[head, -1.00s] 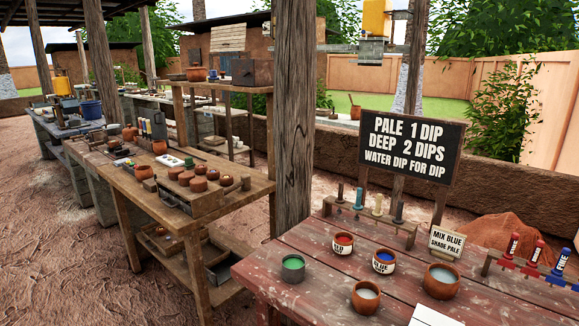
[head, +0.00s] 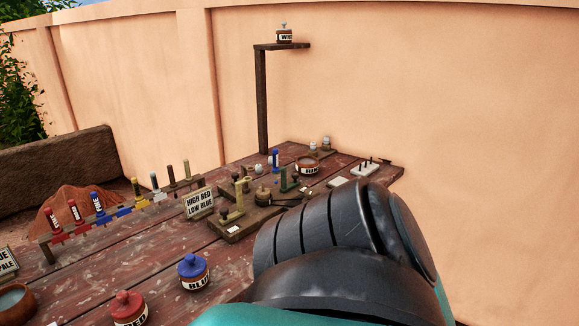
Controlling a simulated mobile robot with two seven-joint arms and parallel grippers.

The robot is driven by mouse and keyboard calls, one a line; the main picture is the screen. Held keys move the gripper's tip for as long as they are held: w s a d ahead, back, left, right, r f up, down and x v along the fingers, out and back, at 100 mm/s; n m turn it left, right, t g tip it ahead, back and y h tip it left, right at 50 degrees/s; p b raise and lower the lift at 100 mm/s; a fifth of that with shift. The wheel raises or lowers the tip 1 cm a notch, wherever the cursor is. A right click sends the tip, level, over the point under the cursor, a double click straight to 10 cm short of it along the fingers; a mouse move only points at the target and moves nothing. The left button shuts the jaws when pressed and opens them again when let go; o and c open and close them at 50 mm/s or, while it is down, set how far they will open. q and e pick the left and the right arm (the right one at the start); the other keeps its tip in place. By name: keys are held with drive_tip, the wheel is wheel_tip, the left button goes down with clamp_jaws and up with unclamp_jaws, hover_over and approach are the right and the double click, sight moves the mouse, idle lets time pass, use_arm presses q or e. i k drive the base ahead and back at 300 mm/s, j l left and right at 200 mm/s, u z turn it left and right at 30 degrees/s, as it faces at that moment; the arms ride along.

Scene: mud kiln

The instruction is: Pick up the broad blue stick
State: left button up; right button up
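A second blue stick (head: 275,160) with a pale label stands farther back on the table. I cannot tell from this distance which blue stick is the broad one. Neither of my grippers is in view; a large dark link of my arm covers the lower middle right and hides part of the table.
A blue-lidded jar (head: 194,272) and a red-lidded jar (head: 129,309) stand at the front. A sign reading HIGH RED LOW BLUE (head: 199,202) stands beside a wooden fixture (head: 235,229). A post with a shelf (head: 262,100) rises at the back, before a wall (head: 420,90).

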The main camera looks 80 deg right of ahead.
sight(276, 168)
drive_tip(key=z, duration=2.45)
